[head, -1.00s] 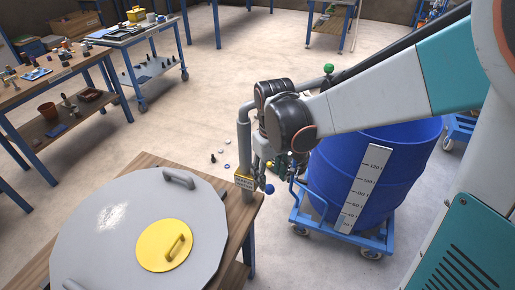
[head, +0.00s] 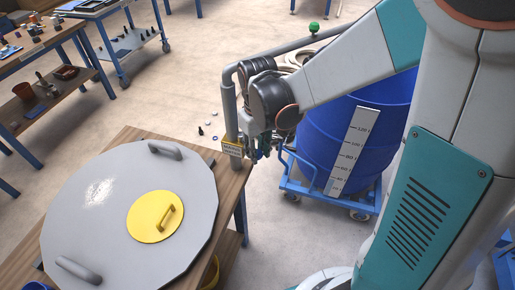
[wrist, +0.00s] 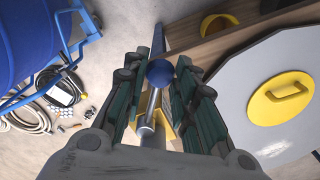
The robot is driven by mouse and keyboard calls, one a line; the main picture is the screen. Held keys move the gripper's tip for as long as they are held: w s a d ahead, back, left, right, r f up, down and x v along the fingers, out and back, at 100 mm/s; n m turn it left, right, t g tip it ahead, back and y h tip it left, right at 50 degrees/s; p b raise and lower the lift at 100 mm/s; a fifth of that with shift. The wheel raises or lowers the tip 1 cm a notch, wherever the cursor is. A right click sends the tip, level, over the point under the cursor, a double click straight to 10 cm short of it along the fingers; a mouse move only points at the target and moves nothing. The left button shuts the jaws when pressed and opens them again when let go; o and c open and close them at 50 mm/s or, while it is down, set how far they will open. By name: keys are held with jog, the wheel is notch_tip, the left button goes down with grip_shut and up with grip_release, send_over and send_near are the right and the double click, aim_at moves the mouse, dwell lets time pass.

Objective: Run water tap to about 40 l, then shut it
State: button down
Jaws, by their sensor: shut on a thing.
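A white scale strip (head: 354,150) runs up the drum's side; I cannot make out a water level. My gripper (head: 259,150) is beside the pipe, below the label's top edge. In the wrist view, the tap's blue ball knob (wrist: 160,72) is between my two fingers, which are shut on it. The tap body is partly hidden by my gripper, and I cannot see whether water runs.
A wooden table (head: 130,140) carries a large grey lid (head: 95,215) with a yellow hatch (head: 156,216). The drum stands on a blue wheeled dolly (head: 325,198). Small parts lie on the floor behind; a hose coil (wrist: 30,115) lies nearby.

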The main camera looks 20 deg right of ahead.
jog(key=shift+w+d+n, duration=0.55)
jog(key=shift+d+n, duration=0.2)
jog(key=shift+n, duration=0.5)
jog(key=shift+w+d+n, duration=0.55)
jog(key=shift+d+n, duration=0.2)
jog(key=shift+n, duration=0.45)
jog(key=shift+w+d+n, duration=0.55)
jog(key=shift+d+n, duration=0.2)
jog(key=shift+n, duration=0.5)
jog(key=c, duration=1.3)
grip_release()
notch_tip(320, 180, up, 12)
jog(key=shift+s, duration=0.1)
